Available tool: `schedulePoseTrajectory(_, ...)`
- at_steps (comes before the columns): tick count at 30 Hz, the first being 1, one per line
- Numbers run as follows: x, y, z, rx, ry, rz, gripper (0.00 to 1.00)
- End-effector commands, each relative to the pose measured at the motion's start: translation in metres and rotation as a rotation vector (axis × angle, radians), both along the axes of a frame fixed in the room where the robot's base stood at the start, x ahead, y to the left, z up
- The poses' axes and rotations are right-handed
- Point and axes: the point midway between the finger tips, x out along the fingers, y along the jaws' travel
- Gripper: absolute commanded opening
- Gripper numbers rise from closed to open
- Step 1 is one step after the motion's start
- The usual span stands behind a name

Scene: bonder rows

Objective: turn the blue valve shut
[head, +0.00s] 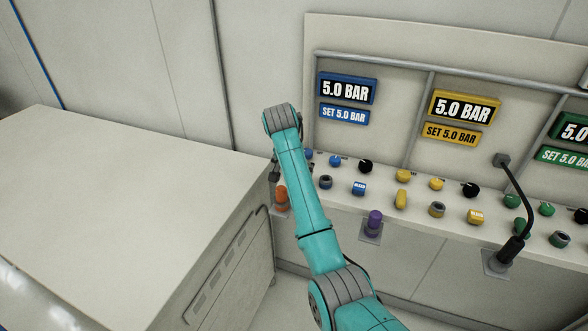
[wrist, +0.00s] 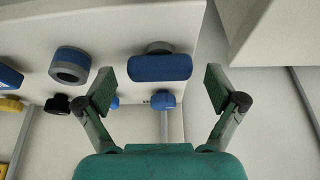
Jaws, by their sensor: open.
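The blue valve (wrist: 160,67) is an oblong blue handle on a grey round base in the wrist view. Its long side lies across the picture. My gripper (wrist: 160,88) is open, with one finger to each side of the handle in that view. I see no contact, and the depth between fingertips and handle is hard to judge. In the head view my teal arm hides the valve and most of the gripper. The blue display (head: 346,88) above reads 5.0 BAR, and the blue plate (head: 344,115) under it reads SET 5.0 BAR.
Near the valve are a grey-blue ring knob (wrist: 70,65), a small blue knob (wrist: 163,100) and a black knob (wrist: 57,103). An orange-topped fitting (head: 281,196) and a purple one (head: 374,222) stand at the panel front. A pale cabinet (head: 110,190) is at left.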

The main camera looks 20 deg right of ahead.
Motion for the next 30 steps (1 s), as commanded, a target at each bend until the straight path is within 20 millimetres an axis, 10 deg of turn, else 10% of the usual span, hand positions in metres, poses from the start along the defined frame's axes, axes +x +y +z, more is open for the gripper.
schedulePoseTrajectory(18,-0.02,0.016,0.063,0.0,-0.002,0.0,0.94)
schedulePoseTrajectory(30,-0.023,0.017,0.069,0.0,0.0,0.0,0.94)
